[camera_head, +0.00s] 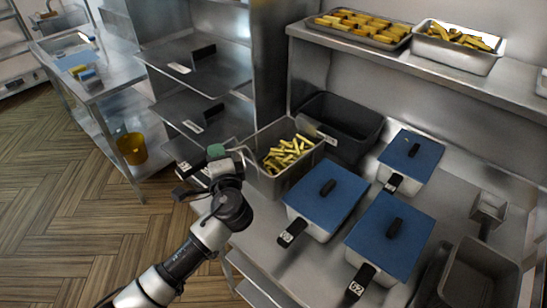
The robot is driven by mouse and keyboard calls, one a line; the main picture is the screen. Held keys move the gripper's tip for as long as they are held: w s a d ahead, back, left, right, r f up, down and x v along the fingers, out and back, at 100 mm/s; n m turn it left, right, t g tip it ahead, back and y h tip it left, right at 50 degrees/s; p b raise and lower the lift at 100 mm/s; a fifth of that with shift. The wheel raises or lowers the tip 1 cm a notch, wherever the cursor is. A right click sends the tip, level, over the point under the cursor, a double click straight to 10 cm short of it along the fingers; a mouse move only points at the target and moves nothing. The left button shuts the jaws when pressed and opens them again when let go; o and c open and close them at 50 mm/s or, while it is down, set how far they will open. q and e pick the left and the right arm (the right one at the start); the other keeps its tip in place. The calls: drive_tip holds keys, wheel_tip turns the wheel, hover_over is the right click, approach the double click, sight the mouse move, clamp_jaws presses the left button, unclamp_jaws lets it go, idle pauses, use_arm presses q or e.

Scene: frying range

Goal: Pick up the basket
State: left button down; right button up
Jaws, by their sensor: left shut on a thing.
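The basket (268,183) is a metal bin filled with yellow fries (288,153), at the middle of the counter in the head view. It stands upright, left of the blue-lidded containers. My left gripper (193,183) is at the basket's left side, shut on it, seemingly at its handle. My own wrist and gripper body hide the grip itself. I cannot tell whether the basket is clear of the counter. My right gripper is not in view.
Blue-lidded containers (326,192) with black handles stand close on the right. An empty dark bin (342,121) is just behind the basket. An upper shelf (358,57) holds trays of food. A metal rack (205,72) stands at left; open wooden floor lies left of my arm.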

use_arm(q)
drive_tip(key=shift+r, duration=0.1)
idle(0.3)
wheel_tip(320, 180, up, 9)
drive_tip(key=shift+r+b, duration=0.1)
drive_tip(key=shift+b, duration=0.8)
drive_tip(key=shift+r, duration=0.45)
